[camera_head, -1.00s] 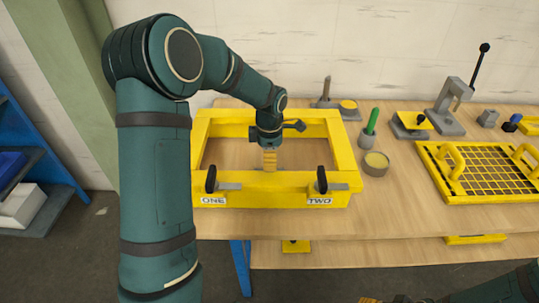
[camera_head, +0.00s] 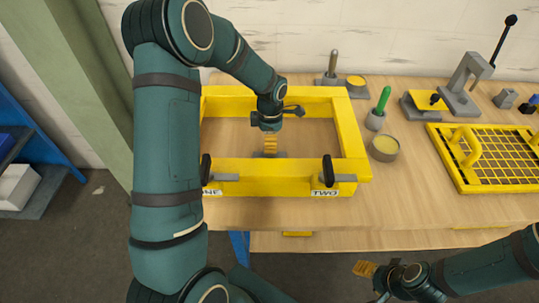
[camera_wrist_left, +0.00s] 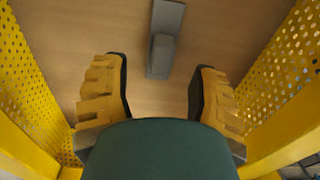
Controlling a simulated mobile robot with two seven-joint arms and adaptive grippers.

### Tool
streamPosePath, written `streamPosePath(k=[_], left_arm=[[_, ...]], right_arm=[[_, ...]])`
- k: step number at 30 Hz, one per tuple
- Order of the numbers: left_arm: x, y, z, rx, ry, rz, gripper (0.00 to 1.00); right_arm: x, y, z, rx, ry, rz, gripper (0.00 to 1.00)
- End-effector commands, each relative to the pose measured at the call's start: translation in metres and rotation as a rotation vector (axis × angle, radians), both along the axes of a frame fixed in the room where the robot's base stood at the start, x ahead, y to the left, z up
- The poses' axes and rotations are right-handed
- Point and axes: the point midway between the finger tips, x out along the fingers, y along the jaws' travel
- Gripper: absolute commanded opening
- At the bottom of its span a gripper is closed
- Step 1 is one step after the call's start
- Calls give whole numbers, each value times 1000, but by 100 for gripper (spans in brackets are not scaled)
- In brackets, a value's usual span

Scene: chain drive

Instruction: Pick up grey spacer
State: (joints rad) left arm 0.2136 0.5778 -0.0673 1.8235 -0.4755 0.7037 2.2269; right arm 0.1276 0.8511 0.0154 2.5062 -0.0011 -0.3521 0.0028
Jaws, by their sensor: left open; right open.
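A grey stepped part (camera_wrist_left: 163,40), which matches the grey spacer, lies on the wooden table top inside the yellow frame. In the left wrist view it is a flat bar with a raised block, ahead of and between my fingers. In the head view only grey bits of it (camera_head: 281,154) show beside my fingers. My left gripper (camera_head: 270,151) is open and empty, pointing down inside the frame above the part; its spread fingers also show in the left wrist view (camera_wrist_left: 160,88). My right gripper (camera_head: 364,268) is low at the front, off the table; its fingers hold nothing visible.
The yellow frame (camera_head: 352,135) surrounds my left gripper, with perforated walls close on both sides and two black-handled clamps (camera_head: 328,170) in front. To its right stand a round tin (camera_head: 383,148), a green-handled tool (camera_head: 382,101), a yellow grid tray (camera_head: 470,178) and a lever press (camera_head: 465,85).

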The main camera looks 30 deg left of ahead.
Motion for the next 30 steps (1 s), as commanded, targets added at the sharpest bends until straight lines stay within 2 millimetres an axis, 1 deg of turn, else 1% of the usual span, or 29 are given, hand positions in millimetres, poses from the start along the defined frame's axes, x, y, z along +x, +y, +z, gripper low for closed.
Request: streamPosePath(k=[1, 5, 12, 15, 18, 24, 25, 26, 27, 29, 30], left_arm=[[0, 0, -4, -1, -1, 1, 60], [-1, 0, -11, -1, -1, 2, 60], [-5, 0, -45, -2, 3, 1, 60], [-4, 0, -55, -1, 0, 2, 60], [-4, 0, -59, 0, -1, 0, 60], [-4, 0, -59, 0, -1, 1, 60], [-4, 0, -59, 0, -1, 1, 62], [-4, 0, -59, 0, -1, 1, 51], [-4, 0, -59, 0, -1, 1, 37], [-4, 0, -59, 0, -1, 1, 16], [-4, 0, -59, 0, -1, 1, 2]], right_arm=[[0, 0, -1, 0, -1, 0, 54], [1, 0, -2, 0, -1, 0, 54], [2, 0, -12, -1, -6, -1, 54], [3, 0, -13, -1, -7, -2, 54], [3, 0, -14, -1, -7, -2, 54], [3, 0, -13, -1, -7, -2, 54], [3, 0, -13, -1, -7, -2, 54], [3, 0, -13, -1, -7, -2, 54], [3, 0, -13, -1, -7, -2, 54], [3, 0, -13, -1, -7, -2, 54], [3, 0, -13, -1, -7, -2, 54]])
